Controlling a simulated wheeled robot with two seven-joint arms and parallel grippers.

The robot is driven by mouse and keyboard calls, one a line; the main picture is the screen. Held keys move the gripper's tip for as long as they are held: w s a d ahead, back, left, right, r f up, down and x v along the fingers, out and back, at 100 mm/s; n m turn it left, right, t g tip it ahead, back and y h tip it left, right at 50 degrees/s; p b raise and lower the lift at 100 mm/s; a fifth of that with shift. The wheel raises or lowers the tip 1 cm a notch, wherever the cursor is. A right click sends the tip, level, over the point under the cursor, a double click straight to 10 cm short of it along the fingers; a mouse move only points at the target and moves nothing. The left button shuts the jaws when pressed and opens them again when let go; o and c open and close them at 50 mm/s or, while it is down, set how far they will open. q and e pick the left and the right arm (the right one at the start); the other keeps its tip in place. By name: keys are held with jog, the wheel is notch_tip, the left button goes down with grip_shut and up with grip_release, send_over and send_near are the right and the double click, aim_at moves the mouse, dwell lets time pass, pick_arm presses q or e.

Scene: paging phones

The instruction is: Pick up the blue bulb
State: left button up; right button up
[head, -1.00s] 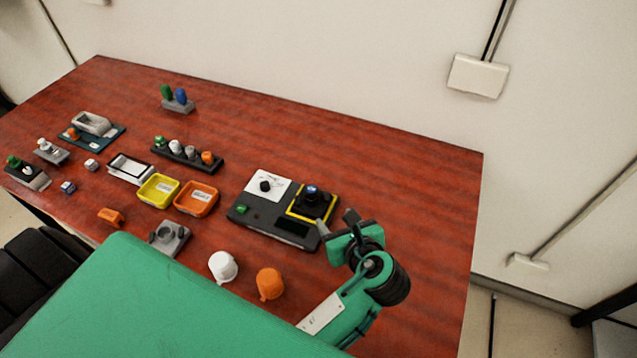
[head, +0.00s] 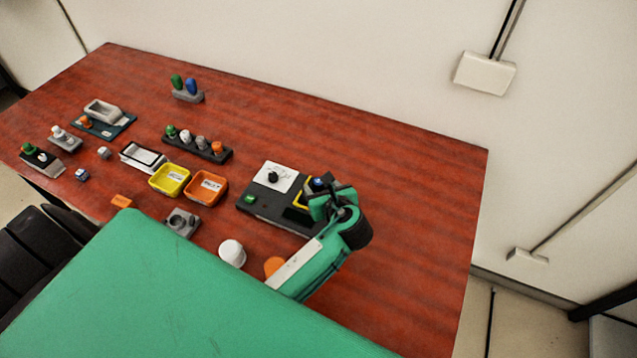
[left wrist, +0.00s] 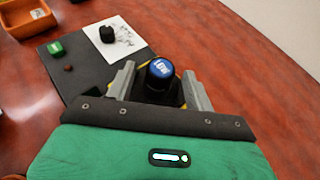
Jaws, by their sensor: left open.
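A blue-topped bulb (left wrist: 160,70) with white lettering stands in a black holder on a yellow-edged square of the dark device (head: 262,209). In the left wrist view it sits between the two grey fingers of my left gripper (head: 326,190), with a finger on each side. My left gripper is open; I cannot tell whether a finger touches the bulb. In the head view the gripper hides most of the bulb, and only a bit of blue shows. My right gripper is not in view.
A yellow tray (head: 155,186) and an orange tray (head: 194,197) lie left of the device. A white cap (head: 232,252) and an orange cap (head: 273,266) lie in front. A rack at the back holds a green and a blue piece (head: 191,87). The table's right part is clear.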

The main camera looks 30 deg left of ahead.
pick_arm(q)
jog(key=c, duration=1)
jog(key=shift+r, duration=0.1)
jog(key=shift+c, duration=0.2)
